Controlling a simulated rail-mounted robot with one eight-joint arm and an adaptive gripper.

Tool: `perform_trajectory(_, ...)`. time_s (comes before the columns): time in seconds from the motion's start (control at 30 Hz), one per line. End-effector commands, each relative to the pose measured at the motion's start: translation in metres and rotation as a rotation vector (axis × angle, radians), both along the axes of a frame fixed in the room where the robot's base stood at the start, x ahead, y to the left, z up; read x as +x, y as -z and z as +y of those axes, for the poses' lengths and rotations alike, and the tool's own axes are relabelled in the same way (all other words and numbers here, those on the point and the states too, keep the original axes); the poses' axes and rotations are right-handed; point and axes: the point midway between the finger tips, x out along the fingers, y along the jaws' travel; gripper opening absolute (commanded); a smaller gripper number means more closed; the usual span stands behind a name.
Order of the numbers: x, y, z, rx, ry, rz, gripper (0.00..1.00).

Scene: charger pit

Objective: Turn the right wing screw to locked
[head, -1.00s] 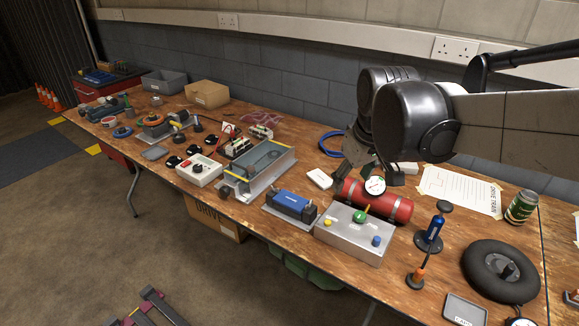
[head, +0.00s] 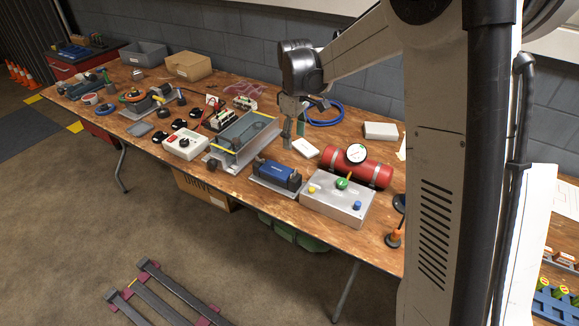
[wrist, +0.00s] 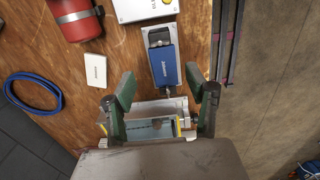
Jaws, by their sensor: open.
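My gripper (head: 294,127) hangs behind the long metal box (head: 228,158) in the head view, its fingers apart and nothing between them. In the wrist view my gripper (wrist: 160,76) shows two spread green fingers, above a blue block (wrist: 163,68) on a grey plate. The metal box (wrist: 150,130) lies lower in that view, partly hidden by the fingers and gripper body. The blue block also shows in the head view (head: 277,174). A dark knob (head: 212,165) sits at the metal box's near end. I cannot clearly pick out the right wing screw or its position.
A grey box with coloured knobs (head: 335,205) and a red cylinder (head: 372,175) stand right of the blue block. A white card (head: 305,147) and blue hose (head: 326,110) lie behind. A white switch box (head: 184,145) stands left. My column hides the bench's right part.

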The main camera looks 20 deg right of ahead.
Motion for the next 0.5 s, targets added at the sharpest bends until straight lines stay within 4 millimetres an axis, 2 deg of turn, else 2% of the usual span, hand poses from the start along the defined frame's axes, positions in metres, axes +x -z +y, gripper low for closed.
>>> perform_trajectory(0.17, 0.001, 0.016, 0.000, 0.000, -0.001, 0.001, 0.51)
perform_trajectory(0.5, 0.001, 0.078, 0.000, 0.000, -0.001, 0.000, 0.51)
